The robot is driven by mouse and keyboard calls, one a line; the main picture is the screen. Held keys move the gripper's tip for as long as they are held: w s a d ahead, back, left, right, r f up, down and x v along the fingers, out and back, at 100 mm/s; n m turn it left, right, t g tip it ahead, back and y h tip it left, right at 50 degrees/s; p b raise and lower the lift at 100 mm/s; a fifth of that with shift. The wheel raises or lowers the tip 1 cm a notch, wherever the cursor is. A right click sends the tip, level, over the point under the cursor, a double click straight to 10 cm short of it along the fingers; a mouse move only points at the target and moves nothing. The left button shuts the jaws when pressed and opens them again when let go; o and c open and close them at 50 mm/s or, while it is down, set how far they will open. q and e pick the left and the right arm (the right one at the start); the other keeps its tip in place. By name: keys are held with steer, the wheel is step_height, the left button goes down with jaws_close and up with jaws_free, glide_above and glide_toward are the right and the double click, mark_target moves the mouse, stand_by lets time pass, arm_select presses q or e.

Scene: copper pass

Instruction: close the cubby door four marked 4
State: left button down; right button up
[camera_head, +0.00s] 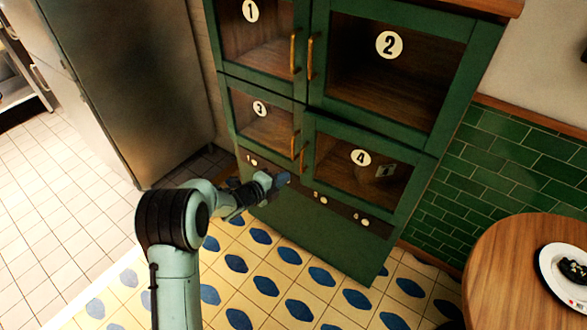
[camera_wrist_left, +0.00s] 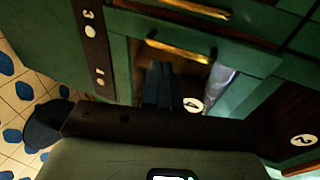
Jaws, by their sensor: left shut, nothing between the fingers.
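The green cabinet has glass-front cubby doors with round number plates. My right gripper is not in view.
Door 3 (camera_head: 260,108) is left of door 4, and door 2 (camera_head: 389,45) is above it. A small numbered strip (camera_head: 340,207) runs below. A round wooden table (camera_head: 500,270) stands at right, a steel fridge (camera_head: 130,80) at left. The tiled floor in front is clear.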

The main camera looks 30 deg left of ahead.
mark_target(301, 166)
arm_select(q)
steer(key=x, duration=0.2)
steer(key=r+p+x, duration=0.1)
steer(key=x, duration=0.2)
steer(key=shift+w, duration=0.45)
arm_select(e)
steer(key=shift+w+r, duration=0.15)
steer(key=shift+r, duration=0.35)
